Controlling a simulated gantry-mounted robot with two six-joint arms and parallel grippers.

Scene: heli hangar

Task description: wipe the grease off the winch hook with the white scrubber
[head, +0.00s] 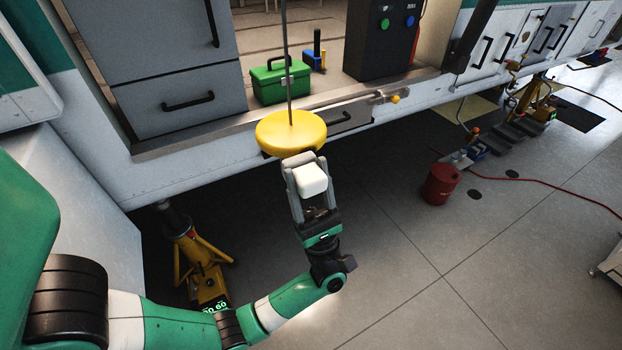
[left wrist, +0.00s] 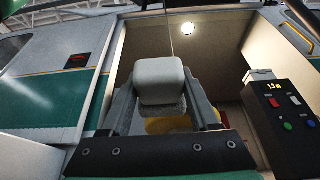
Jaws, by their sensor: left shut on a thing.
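The white scrubber (head: 310,180) is a small rounded block held between the fingers of my left gripper (head: 308,182). It also fills the middle of the left wrist view (left wrist: 159,82), between both fingers. The winch hook hangs on a thin cable; its round yellow body (head: 290,133) shows just beyond my left fingertips in the head view. In the left wrist view a strip of yellow (left wrist: 168,126) shows behind the scrubber. I cannot tell whether the scrubber touches it. The hook's lower part and any grease on it are hidden. My right gripper is not in view.
A green toolbox (head: 280,82) sits on the cabin floor behind the cable. A dark control box (head: 384,40) with buttons stands right of it. A yellow jack stand (head: 198,262) is at lower left. A red can (head: 440,184) stands on open floor at right.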

